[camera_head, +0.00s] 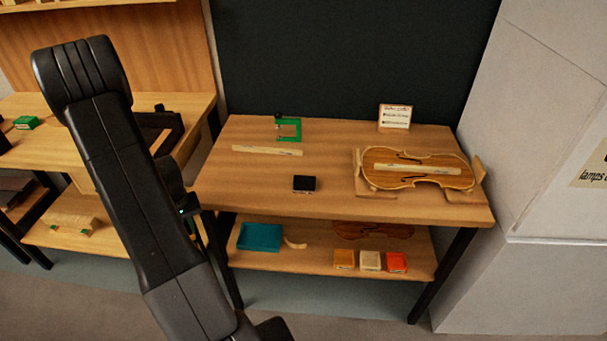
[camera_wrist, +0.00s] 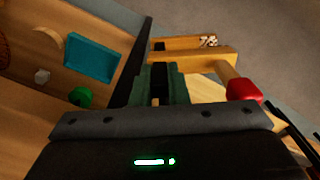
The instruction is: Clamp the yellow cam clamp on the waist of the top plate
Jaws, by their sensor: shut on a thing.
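The top plate (camera_head: 445,179) is a pale violin plate with f-holes, lying in a wooden cradle (camera_head: 363,188) at the right of the bench. Its waist is at mid-length, with a labelled wooden strip (camera_head: 400,169) over it. In the wrist view my gripper (camera_wrist: 160,85) is shut on the yellow cam clamp (camera_wrist: 205,62), which has two yellow bars and a red-tipped handle (camera_wrist: 243,91). The gripped part is hidden between the fingers. In the head view my arm crosses the left side, left of the bench and apart from the plate; the clamp cannot be made out there.
On the bench stand a green clamp (camera_head: 290,132), a black box (camera_head: 304,184), another strip (camera_head: 267,150) and a sign (camera_head: 395,117). The lower shelf holds a teal tray (camera_head: 261,237), small coloured blocks (camera_head: 370,261) and a darker violin plate (camera_head: 372,230).

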